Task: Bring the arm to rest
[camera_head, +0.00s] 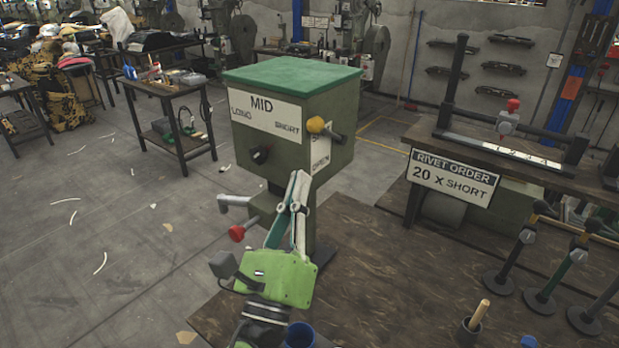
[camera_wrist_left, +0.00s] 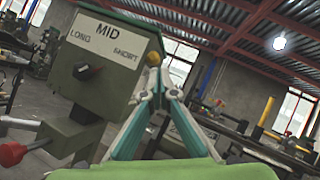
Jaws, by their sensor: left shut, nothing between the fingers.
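My left gripper (camera_head: 300,180) is shut and empty. Its fingers point up in front of the green press box (camera_head: 262,148) with its dark green lid and MID, LONG and SHORT label. In the left wrist view the fingertips (camera_wrist_left: 153,68) meet just right of the box (camera_wrist_left: 95,65). The yellow knob (camera_head: 316,125) on the box's side is just above the fingertips; I cannot tell whether they touch it. A black dial (camera_head: 260,155) sits on the box front. A red-tipped lever (camera_head: 237,233) and a grey lever (camera_head: 235,201) stick out left below it. My right gripper is not in view.
The brown bench (camera_head: 380,270) has bare room right of the press. A RIVET ORDER sign reading 20 x SHORT (camera_head: 450,178) hangs before a rack with a red-knobbed slider (camera_head: 507,118). Upright tools (camera_head: 543,300) and a cup (camera_head: 470,332) stand at lower right. A blue cup (camera_head: 300,336) is near my wrist.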

